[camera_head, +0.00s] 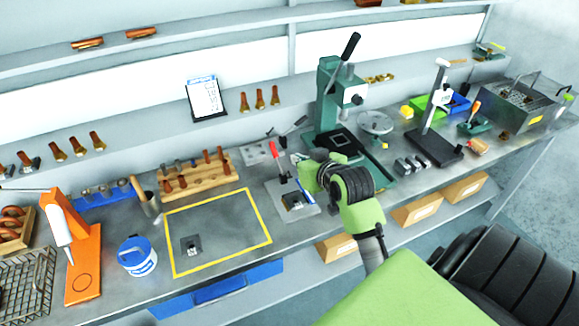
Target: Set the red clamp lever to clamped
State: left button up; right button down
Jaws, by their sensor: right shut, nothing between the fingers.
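The red clamp lever (274,150) stands nearly upright, its tip tilted a little to the left, on a toggle clamp in the middle of the bench. The clamp sits on a flat grey base plate (306,211) with a small metal block (292,200) on it. My right gripper (303,178) reaches in from the right, just right of the clamp. It is shut and holds nothing. It looks apart from the red lever, though its fingers partly overlap the clamp area in the picture, so the exact gap is unclear. My left gripper is out of view.
A green arbor press (328,95) stands close behind my right gripper. A wooden tool rack (198,177) and a yellow-outlined area (217,225) lie left of the clamp. A blue-and-white tub (137,257) and an orange stand (83,270) are further left.

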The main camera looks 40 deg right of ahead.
jog(key=shift+f, duration=0.1)
jog(key=p+x, duration=0.3)
jog(key=x, duration=0.6)
jog(key=shift+w, duration=0.45)
jog(key=shift+s+a+f+p, duration=0.25)
jog(key=shift+s+f+p, duration=0.55)
jog(key=shift+s+f, duration=0.6)
jog(key=shift+s, duration=0.15)
jog(key=shift+f, duration=0.1)
jog(key=shift+w, duration=0.15)
